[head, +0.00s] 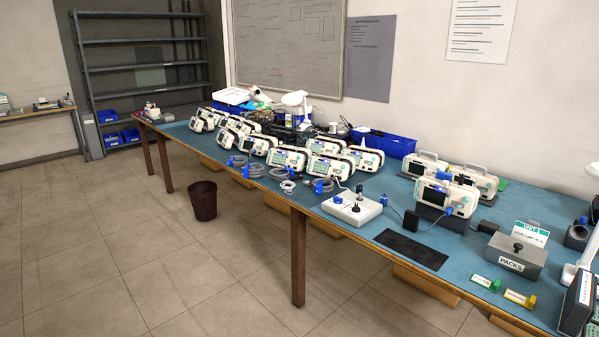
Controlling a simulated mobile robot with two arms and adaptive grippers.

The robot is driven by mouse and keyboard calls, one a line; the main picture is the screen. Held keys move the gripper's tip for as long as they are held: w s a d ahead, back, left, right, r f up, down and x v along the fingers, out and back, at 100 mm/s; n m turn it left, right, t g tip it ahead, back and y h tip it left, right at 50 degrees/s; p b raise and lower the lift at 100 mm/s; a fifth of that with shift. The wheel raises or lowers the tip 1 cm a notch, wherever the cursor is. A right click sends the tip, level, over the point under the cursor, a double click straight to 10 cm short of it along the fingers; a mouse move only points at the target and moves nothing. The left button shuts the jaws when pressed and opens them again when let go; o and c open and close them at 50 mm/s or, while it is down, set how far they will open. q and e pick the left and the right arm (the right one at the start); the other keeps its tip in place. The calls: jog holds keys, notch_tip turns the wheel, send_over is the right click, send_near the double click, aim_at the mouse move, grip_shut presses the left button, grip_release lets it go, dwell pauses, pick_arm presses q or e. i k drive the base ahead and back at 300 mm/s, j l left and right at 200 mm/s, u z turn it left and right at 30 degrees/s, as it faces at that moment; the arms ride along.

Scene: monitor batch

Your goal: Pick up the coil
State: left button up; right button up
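Several grey cable coils with blue connectors lie along the front edge of the blue-topped workbench (470,262). One coil (253,171) and another coil (237,160) lie at the left of this row. A smaller, paler coil (287,186) lies to their right, and a further coil (322,186) lies just left of the white test box (352,208). I cannot tell which one the task means. Neither of my grippers shows in the head view.
Rows of white monitors (287,159) stand close behind the coils. A black mat (410,249), a grey PACKS box (514,257) and green and yellow tags lie to the right. A dark bin (202,201) stands on the open floor in front of the bench.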

aim_at(232, 162)
jog(key=i+j, duration=0.15)
jog(key=i, duration=0.35)
jog(key=i+j, duration=0.2)
jog(key=i, duration=0.25)
jog(key=i+j, duration=0.15)
jog(key=i, duration=0.35)
jog(key=i+j, duration=0.15)
jog(key=i, duration=0.35)
jog(key=i+j, duration=0.2)
jog(key=i, duration=0.25)
jog(key=i+j, duration=0.15)
jog(key=i, duration=0.35)
